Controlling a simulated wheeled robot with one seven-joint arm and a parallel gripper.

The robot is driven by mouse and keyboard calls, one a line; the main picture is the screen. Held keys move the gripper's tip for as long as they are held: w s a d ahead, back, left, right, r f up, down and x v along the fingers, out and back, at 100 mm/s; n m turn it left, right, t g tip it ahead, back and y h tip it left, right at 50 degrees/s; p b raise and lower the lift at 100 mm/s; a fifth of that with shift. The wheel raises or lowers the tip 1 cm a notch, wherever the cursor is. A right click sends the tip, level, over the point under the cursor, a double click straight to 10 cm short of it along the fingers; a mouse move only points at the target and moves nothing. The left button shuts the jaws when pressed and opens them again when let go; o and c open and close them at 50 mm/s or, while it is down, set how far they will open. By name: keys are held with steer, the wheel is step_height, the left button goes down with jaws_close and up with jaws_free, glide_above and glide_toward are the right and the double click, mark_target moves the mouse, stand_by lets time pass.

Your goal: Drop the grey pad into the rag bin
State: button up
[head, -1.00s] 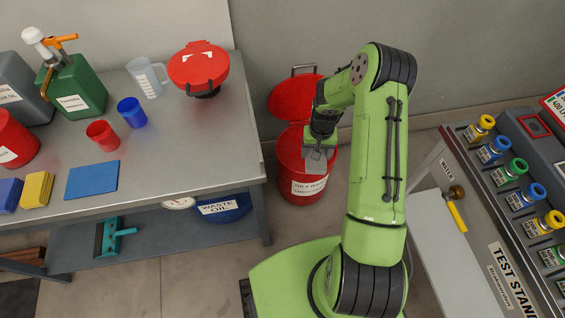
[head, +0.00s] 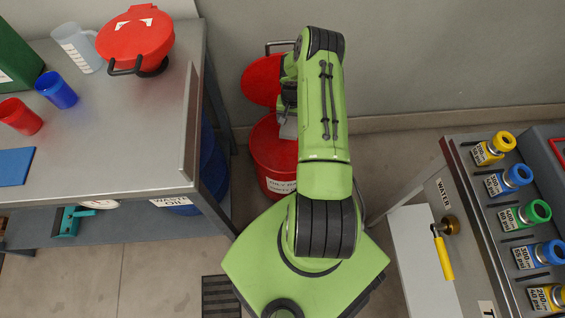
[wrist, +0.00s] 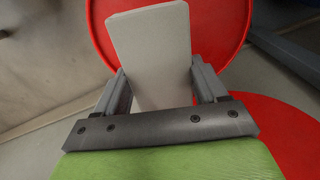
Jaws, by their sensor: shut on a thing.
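The grey pad (wrist: 150,40) is held upright between the two fingers of my gripper (wrist: 158,68) in the wrist view. My gripper is shut on it. In the head view a grey piece of the pad (head: 288,128) shows beside my green arm, over the red rag bin (head: 272,165). The bin stands on the floor right of the bench, its label partly hidden by my arm. Its red lid (head: 261,82) is raised at the back. Red surfaces lie behind and right of the pad in the wrist view. The bin's opening is mostly hidden.
A metal bench (head: 120,120) at left holds a red lidded pan (head: 135,42), cups and a jug. A blue drum (head: 212,165) is partly hidden beside it. A test stand (head: 480,210) with coloured fittings is at right. Bare floor (head: 130,270) shows in front.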

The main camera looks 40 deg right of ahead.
step_height(320, 180, down, 4)
steer(key=shift+f+b, duration=0.2)
steer(key=shift+b, duration=1)
steer(key=shift+r, duration=0.1)
steer(key=o, duration=1.4)
step_height(320, 180, up, 16)
steer(key=p, duration=0.5)
